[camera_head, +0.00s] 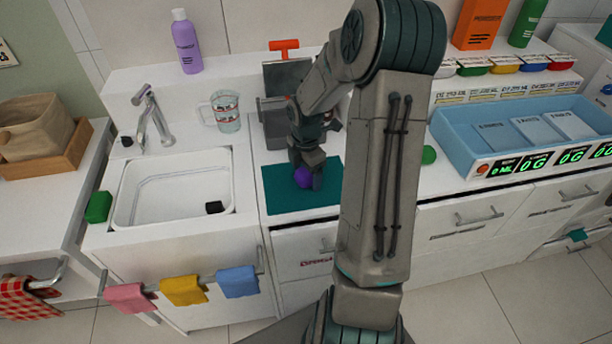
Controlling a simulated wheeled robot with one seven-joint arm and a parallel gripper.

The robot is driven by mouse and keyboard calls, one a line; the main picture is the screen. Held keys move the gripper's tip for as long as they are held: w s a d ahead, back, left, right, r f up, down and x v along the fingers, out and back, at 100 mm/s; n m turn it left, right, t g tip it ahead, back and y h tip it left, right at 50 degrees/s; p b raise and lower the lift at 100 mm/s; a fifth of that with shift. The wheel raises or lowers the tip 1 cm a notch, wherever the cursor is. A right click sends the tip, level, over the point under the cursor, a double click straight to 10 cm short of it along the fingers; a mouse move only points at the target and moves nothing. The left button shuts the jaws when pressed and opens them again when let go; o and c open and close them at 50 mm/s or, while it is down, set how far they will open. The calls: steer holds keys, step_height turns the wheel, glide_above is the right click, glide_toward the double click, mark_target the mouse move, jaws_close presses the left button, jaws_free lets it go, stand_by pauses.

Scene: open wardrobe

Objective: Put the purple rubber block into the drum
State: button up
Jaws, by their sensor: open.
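A small purple block (302,177) sits on the teal mat (279,201) on the counter, right of the sink. It looks rounded and is partly hidden by my gripper. My gripper (306,181) points down over the mat with its jaws open at the block. I cannot tell whether the fingers touch it. No drum can be clearly picked out in this view. My arm hides part of the counter and cabinet fronts.
A grey device with an orange handle (284,45) stands behind the mat. A measuring cup (226,111), faucet (152,116) and sink (174,186) lie left. A green block (98,206) sits by the sink. A blue tray (455,149) and green ball (429,155) are right.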

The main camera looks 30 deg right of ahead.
steer(key=c, duration=1.2)
steer(key=shift+c, duration=0.2)
steer(key=shift+r, duration=0.15)
steer(key=shift+r, duration=0.3)
steer(key=r, duration=0.3)
steer(key=shift+s+d+r, duration=0.25)
steer(key=shift+d+r, duration=0.15)
steer(key=s+d+r, duration=0.6)
steer(key=s+d, duration=0.1)
steer(key=s, duration=0.1)
steer(key=shift+d+r, duration=0.15)
steer(key=shift+r, duration=0.05)
